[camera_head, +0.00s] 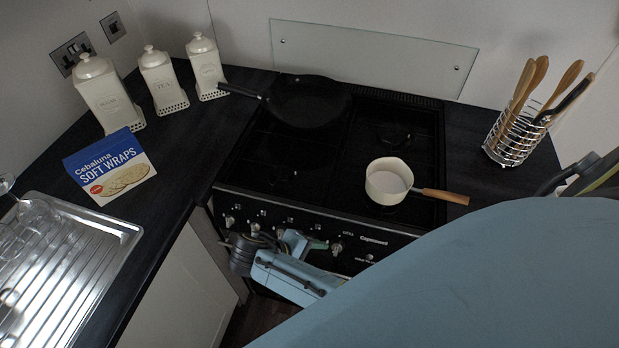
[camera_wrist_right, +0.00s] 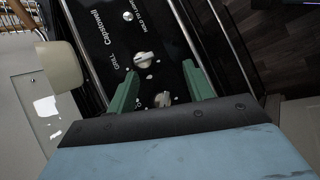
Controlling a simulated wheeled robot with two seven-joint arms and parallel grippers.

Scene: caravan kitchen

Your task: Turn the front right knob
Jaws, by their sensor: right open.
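The black cooker's front panel (camera_head: 365,255) carries a row of pale knobs. In the head view, one knob (camera_head: 337,247) shows just right of my right gripper (camera_head: 306,241), and several others show to its left. My right gripper is open at the panel, its green fingers pointing at it. A second knob (camera_wrist_right: 163,99) appears lower between the fingers. Both fingers look apart from the knobs; exact depth is hard to tell. My left gripper is out of view.
A cream saucepan (camera_head: 380,190) with a wooden handle (camera_head: 445,196) projecting right stands on the front right of the hob. A black frying pan (camera_head: 310,103) sits at the back left. A utensil rack (camera_head: 503,140) stands right. Canisters, a wraps packet (camera_head: 110,163) and the sink stand left.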

